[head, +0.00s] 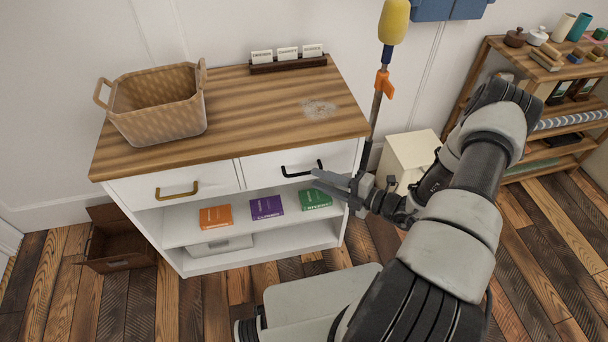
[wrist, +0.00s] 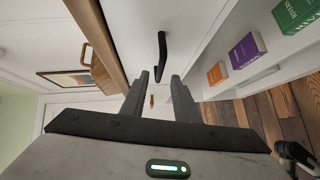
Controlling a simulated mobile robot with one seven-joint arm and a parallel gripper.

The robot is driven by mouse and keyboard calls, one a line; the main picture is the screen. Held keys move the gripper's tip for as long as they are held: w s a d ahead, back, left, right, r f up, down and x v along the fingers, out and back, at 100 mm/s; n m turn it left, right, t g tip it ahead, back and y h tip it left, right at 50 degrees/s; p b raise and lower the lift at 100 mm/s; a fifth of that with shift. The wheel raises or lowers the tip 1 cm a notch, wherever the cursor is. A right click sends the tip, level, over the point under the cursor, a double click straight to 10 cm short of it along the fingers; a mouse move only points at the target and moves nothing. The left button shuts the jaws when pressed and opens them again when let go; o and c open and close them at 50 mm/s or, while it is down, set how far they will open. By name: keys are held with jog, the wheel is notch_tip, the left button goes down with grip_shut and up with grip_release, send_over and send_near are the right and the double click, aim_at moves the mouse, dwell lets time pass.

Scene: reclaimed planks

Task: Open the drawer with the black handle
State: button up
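The black handle (head: 302,171) is a bar pull on the right white drawer front (head: 270,165) of the cabinet, just under the wooden top. The drawer is shut. My gripper (head: 321,181) is at the right end of the cabinet, with its fingers pointing left close to the handle's right side. In the wrist view my gripper (wrist: 159,75) has two parted fingers with nothing between them. The black handle (wrist: 161,55) appears just above the gap between the fingertips; I cannot tell whether they touch it.
The left drawer has a brass handle (head: 177,191). A wicker basket (head: 158,103) and a card holder (head: 288,62) stand on the top. Orange (head: 215,216), purple (head: 266,207) and green (head: 315,199) boxes lie on the open shelf below. A brown crate (head: 118,240) sits on the floor.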

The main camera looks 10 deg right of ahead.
aim_at(304, 173)
jog(key=x, duration=0.6)
jog(key=shift+w+b, duration=0.1)
jog(key=shift+b, duration=0.2)
jog(key=shift+c, duration=0.4)
grip_shut()
